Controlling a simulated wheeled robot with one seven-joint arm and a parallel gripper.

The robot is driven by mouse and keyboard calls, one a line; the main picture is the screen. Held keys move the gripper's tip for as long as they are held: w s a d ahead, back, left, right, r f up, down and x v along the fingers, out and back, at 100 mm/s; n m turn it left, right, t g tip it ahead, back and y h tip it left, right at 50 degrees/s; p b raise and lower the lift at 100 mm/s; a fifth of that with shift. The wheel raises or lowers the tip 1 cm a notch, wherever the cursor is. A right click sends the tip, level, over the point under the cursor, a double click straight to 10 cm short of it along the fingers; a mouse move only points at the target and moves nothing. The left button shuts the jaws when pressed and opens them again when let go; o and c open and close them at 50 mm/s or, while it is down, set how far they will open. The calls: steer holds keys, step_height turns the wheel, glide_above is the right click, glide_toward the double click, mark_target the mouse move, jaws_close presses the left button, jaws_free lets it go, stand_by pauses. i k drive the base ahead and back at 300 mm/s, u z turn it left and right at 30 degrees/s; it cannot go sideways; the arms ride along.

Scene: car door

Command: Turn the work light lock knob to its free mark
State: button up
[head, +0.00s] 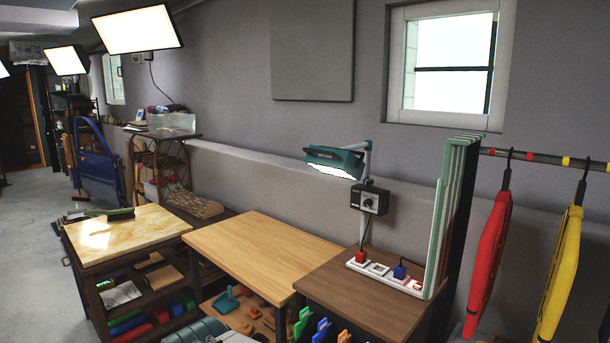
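The work light has a teal lamp head (337,158) with a bright lit underside, carried on a pale upright post at the back of the dark brown table. A black box (369,199) is fixed to the post below the lamp head. A small pale round knob (368,203) shows on the front of this box. The knob's marks and its exact pointing direction are too small to read. My gripper is not in view, and nothing of mine is seen touching the light.
At the post's foot, a white strip (379,270) holds red and blue blocks on the dark brown table (365,305). Pale green upright panels (455,215) stand close right. Red (487,263) and yellow (560,275) pieces hang from a rail. The light wooden table (245,250) is bare.

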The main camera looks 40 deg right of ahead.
mark_target(368, 182)
steer(key=z, duration=0.6)
steer(key=i, duration=1.1)
steer(key=z, duration=1.35)
steer(key=i, duration=0.45)
steer(key=z, duration=0.3)
